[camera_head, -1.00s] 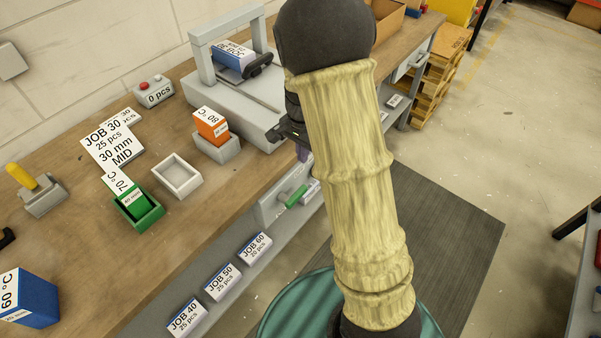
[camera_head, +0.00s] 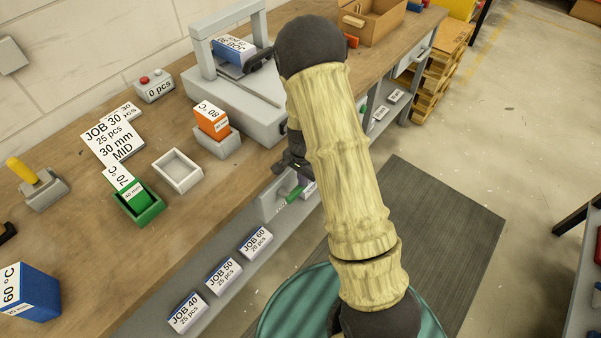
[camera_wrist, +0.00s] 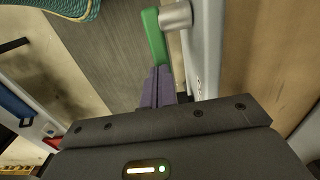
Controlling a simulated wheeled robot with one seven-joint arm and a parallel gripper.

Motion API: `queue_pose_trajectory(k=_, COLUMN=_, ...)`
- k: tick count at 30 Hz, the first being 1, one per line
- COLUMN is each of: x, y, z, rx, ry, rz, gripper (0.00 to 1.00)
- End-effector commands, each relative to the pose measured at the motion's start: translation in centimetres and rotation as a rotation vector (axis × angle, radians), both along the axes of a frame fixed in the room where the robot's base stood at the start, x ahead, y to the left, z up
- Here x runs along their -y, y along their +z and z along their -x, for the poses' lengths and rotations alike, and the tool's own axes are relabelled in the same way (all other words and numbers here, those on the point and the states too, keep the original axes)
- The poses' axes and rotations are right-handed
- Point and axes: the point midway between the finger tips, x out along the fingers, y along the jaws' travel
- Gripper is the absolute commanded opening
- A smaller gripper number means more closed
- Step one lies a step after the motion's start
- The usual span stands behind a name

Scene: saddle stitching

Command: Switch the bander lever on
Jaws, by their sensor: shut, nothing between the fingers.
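A green-handled lever (camera_head: 295,194) is mounted on a grey panel at the front edge of the bench, below the bander (camera_head: 236,92). In the wrist view the green handle (camera_wrist: 154,38) runs out from a round metal pivot (camera_wrist: 176,16). My gripper (camera_head: 307,187) is beside the lever, partly hidden by my arm in the head view. Its purple fingers (camera_wrist: 158,86) are shut with nothing between them. Their tips are close to the end of the green handle; I cannot tell whether they touch it.
A yellow-handled device (camera_head: 38,183), a green bin (camera_head: 139,209), an empty white tray (camera_head: 177,172) and an orange block (camera_head: 211,120) stand on the bench. Job cards (camera_head: 223,275) lie on the lower front ledge. The floor mat (camera_head: 437,232) is clear.

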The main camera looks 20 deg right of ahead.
Motion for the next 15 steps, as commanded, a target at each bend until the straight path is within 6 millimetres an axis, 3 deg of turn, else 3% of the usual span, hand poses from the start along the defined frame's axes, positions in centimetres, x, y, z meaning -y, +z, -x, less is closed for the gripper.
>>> queue_pose_trajectory(k=15, x=0.47, y=-0.82, z=-0.37, rx=0.001, ry=0.001, rz=0.001, gripper=0.00)
